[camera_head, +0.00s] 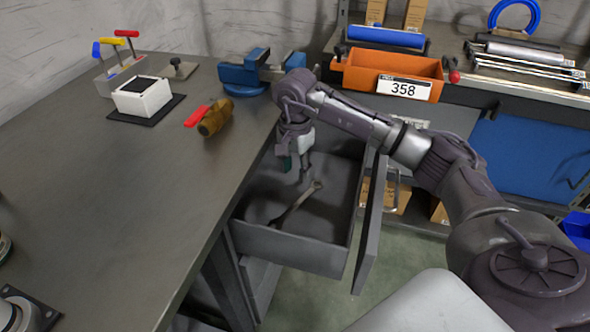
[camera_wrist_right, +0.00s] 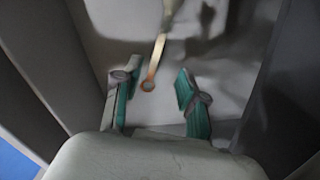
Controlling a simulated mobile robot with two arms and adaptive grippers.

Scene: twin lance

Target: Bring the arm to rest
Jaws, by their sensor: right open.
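My right arm reaches in from the right in the head view, bent down over an open drawer (camera_head: 290,247). My right gripper (camera_head: 296,167) points down above the drawer. In the right wrist view my right gripper (camera_wrist_right: 158,98) shows its two green-padded fingers apart, with nothing held between them. A wrench (camera_head: 297,205) lies in the drawer below the gripper. My left gripper is in neither view.
The workbench (camera_head: 120,230) is left of the drawer. It bears a blue vise (camera_head: 243,75), a red-handled brass valve (camera_head: 214,118) and a white box (camera_head: 142,97). An orange bin (camera_head: 392,74) marked 358 stands on the shelf behind my arm.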

